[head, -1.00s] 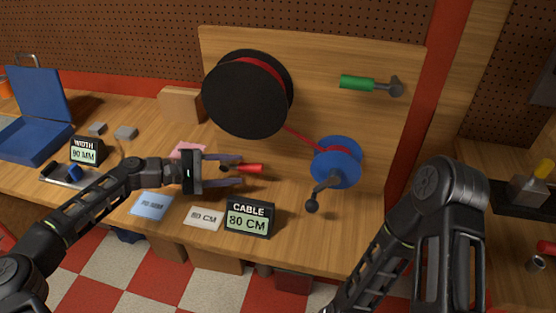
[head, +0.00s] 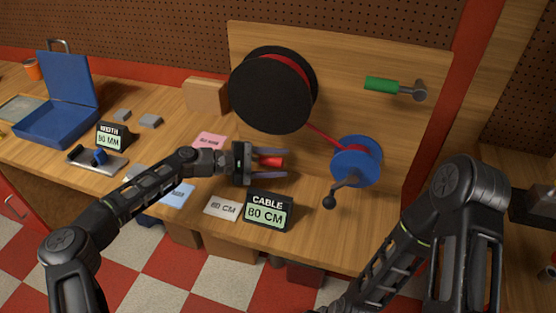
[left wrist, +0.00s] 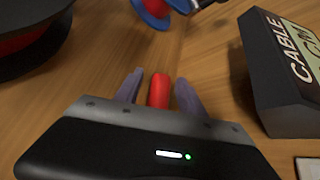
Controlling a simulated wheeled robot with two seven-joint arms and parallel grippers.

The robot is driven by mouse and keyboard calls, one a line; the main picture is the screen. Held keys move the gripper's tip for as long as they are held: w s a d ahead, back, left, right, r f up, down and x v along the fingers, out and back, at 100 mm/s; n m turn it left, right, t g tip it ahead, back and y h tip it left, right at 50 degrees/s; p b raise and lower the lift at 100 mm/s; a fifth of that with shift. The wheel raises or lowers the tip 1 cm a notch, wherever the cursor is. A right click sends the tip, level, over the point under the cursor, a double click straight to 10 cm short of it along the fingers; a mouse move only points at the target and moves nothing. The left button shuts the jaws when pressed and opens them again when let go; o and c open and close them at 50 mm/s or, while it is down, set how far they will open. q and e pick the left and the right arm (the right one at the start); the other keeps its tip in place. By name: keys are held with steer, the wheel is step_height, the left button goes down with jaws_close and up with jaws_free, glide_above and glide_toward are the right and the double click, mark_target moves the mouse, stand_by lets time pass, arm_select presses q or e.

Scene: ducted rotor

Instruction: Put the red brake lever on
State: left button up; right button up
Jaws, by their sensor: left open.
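The red brake lever (head: 269,162) lies on the bench below the black drum; only its red part shows clearly. My left gripper (head: 286,164) is open, with one finger on either side of the red part. In the left wrist view the red lever (left wrist: 160,90) stands between the two spread fingers (left wrist: 159,82), with small gaps to both. Its near end is hidden behind the gripper body. A wooden board carries the black drum (head: 270,92), a blue spool (head: 355,160) with a crank, and a green-handled lever (head: 384,85). My right gripper is out of view.
The cable display (head: 268,212), reading 80 CM, stands just in front of my left gripper. Paper cards (head: 222,207), a width display (head: 111,136), a small clamp-like tool (head: 98,160) and an open blue case (head: 60,120) are to the left. Bench space below the crank is clear.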

arm_select(q)
jaws_close()
stand_by(0.6)
stand_by(0.9)
